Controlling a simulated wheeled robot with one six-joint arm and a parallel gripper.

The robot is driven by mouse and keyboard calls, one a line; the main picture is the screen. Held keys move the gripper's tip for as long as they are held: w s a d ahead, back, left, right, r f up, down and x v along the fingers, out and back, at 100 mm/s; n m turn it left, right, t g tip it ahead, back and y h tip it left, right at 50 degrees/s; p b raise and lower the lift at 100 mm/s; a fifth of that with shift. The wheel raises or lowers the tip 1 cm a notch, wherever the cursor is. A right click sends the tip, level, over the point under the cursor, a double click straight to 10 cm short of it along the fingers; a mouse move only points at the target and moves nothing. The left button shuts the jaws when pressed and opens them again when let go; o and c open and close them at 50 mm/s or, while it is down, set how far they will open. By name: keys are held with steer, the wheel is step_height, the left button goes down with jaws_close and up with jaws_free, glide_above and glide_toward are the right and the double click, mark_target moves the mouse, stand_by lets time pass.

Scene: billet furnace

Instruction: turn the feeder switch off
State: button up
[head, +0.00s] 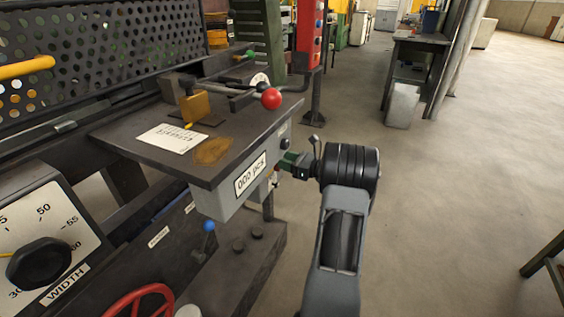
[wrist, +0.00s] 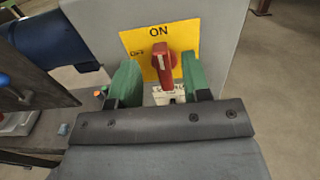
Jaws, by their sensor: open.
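The red rotary switch (wrist: 160,62) sits on a yellow plate (wrist: 132,44) in the wrist view, on the side of a grey box. "ON" is printed above it and "OFF" to its left. Its handle stands about upright, its upper end toward ON. My gripper (wrist: 159,72) is open, with one green finger on each side of the handle. I cannot tell whether either finger touches it. A white label below the switch is partly hidden by my gripper. In the head view my gripper (head: 287,164) is at the right side of the grey box (head: 232,197); the switch face is turned away.
A dark table top (head: 175,145) with a card lies above the box. A red ball-ended lever (head: 271,98) sticks out over it. A blue-tipped lever (head: 209,227) and a red handwheel (head: 140,302) are below.

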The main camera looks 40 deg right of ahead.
steer(key=shift+x, duration=1)
jaws_close()
